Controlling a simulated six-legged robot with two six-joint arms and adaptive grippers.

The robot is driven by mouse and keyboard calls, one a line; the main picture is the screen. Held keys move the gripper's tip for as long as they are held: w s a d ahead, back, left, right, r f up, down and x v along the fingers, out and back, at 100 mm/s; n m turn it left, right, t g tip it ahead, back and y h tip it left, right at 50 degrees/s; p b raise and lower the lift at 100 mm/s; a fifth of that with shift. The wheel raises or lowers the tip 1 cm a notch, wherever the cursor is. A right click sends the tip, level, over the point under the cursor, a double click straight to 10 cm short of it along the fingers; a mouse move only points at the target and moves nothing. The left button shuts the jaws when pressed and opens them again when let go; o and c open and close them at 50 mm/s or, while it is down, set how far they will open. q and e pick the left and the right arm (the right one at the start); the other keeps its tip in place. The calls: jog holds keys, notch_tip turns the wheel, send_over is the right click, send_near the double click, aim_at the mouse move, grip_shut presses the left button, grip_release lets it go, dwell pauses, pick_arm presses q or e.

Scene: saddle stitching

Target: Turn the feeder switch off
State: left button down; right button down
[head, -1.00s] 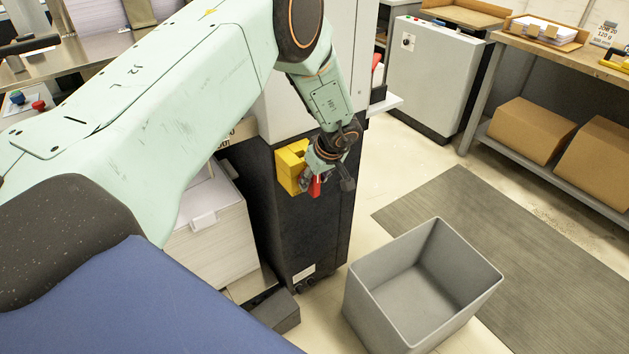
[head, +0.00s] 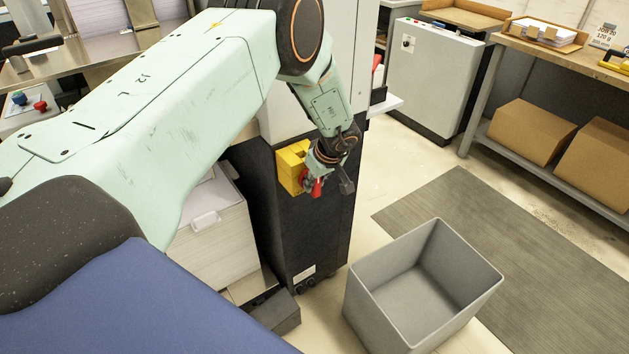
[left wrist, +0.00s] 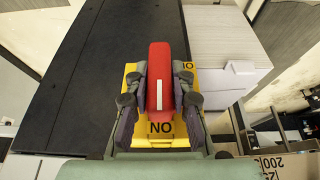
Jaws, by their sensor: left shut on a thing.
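The feeder switch has a yellow plate (head: 290,168) on the side of a dark cabinet and a red handle (head: 317,187). In the left wrist view the red handle (left wrist: 160,62) carries a white line that runs down toward lettering reading "NO" on the yellow plate (left wrist: 158,141). More lettering, partly covered, shows at the plate's upper right. My left gripper (left wrist: 160,98) has a finger on each side of the handle and is shut on it. In the head view my left gripper (head: 312,180) partly covers the switch. My right gripper is not in view.
The dark cabinet (head: 315,235) stands beside a stack of pale sheets (head: 215,245). An empty grey bin (head: 420,290) is on the floor at front right. A grey mat (head: 480,230) and a bench (head: 560,60) with cardboard boxes (head: 533,131) are farther right.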

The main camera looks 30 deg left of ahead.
pick_arm(q)
jog(key=shift+w+r, duration=0.1)
jog(key=shift+a, duration=0.1)
jog(key=shift+t+b, duration=0.3)
jog(key=shift+b, duration=0.1)
jog(key=t+b, duration=0.1)
jog(key=b, duration=0.2)
jog(key=shift+n+h, duration=0.3)
jog(key=shift+h, duration=0.1)
jog(key=t+b, duration=0.3)
jog(key=b, duration=0.6)
jog(key=n+t+h+b, duration=0.1)
jog(key=t+b, duration=0.1)
jog(key=b, duration=0.8)
jog(key=n+t+h+b, duration=0.1)
jog(key=t+b, duration=0.2)
jog(key=b, duration=0.6)
jog(key=shift+s+a+f+t, duration=0.15)
jog(key=shift+s+f+t, duration=0.1)
jog(key=shift+s+t, duration=0.05)
jog(key=t+b, duration=0.1)
jog(key=b, duration=0.1)
jog(key=shift+n+t+h+b, duration=0.3)
jog(key=shift+t+h+b, duration=0.05)
jog(key=shift+t+h, duration=0.05)
jog(key=shift+s+f+n+t+b, duration=0.1)
jog(key=shift+n+t+b, duration=0.25)
jog(key=shift+t, duration=0.85)
jog(key=shift+n+t, duration=0.35)
jog(key=shift+t, duration=0.45)
